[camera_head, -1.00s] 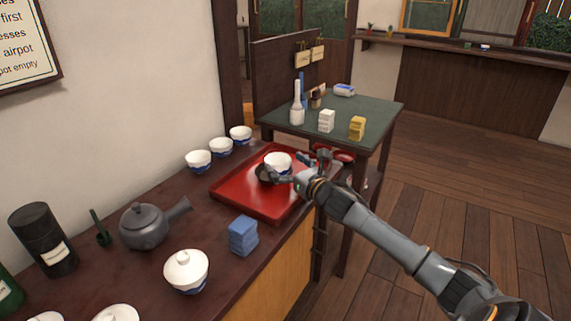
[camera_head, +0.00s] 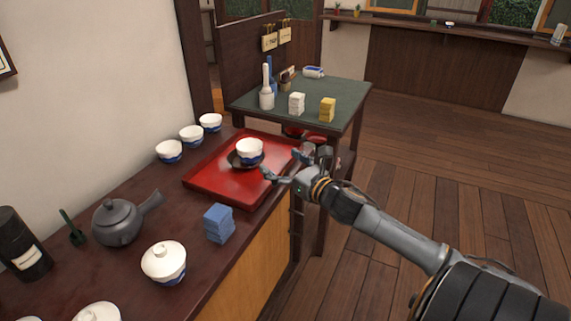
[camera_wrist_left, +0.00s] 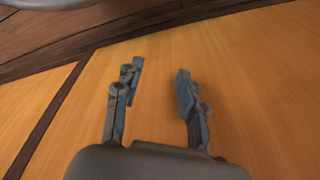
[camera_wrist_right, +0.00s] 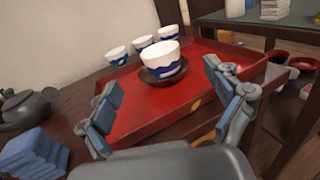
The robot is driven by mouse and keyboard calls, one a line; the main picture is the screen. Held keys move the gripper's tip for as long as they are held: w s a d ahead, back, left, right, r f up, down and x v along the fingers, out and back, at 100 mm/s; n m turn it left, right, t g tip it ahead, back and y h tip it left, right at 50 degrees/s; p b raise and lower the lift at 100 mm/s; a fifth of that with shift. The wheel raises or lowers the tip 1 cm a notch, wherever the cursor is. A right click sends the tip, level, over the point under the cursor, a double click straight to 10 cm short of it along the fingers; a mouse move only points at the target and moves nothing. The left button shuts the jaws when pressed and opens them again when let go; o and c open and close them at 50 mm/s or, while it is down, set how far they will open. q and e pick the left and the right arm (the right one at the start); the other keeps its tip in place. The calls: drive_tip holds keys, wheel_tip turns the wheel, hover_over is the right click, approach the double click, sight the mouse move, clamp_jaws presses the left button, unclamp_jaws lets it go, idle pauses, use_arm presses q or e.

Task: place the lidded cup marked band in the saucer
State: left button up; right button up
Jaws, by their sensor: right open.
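A white cup with a blue band (camera_head: 249,150) stands upright in the dark saucer (camera_head: 236,161) on the red tray (camera_head: 215,190); I see no lid on it. The right wrist view shows this cup (camera_wrist_right: 162,62) and saucer (camera_wrist_right: 160,80) beyond the fingers. My right gripper (camera_head: 290,162) is open and empty at the tray's right edge, apart from the cup. A white lidded cup (camera_head: 164,262), blue near its base, stands at the counter's front; whether it is marked band I cannot tell. My left gripper (camera_wrist_left: 157,78) is open and empty before orange wood.
Several open cups (camera_head: 191,136) line the wall. A dark teapot (camera_head: 117,221), blue stacked block (camera_head: 218,223) and black canister (camera_head: 22,244) stand on the counter. Another white lidded piece (camera_head: 97,312) is cut off below. A green-topped table (camera_head: 335,93) stands behind the tray.

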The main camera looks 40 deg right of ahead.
use_arm(q)
drive_tip(key=shift+s+f, duration=0.15)
drive_tip(key=shift+f, duration=0.25)
use_arm(e)
drive_tip(key=shift+s, duration=0.9)
use_arm(q)
drive_tip(key=shift+r, duration=0.1)
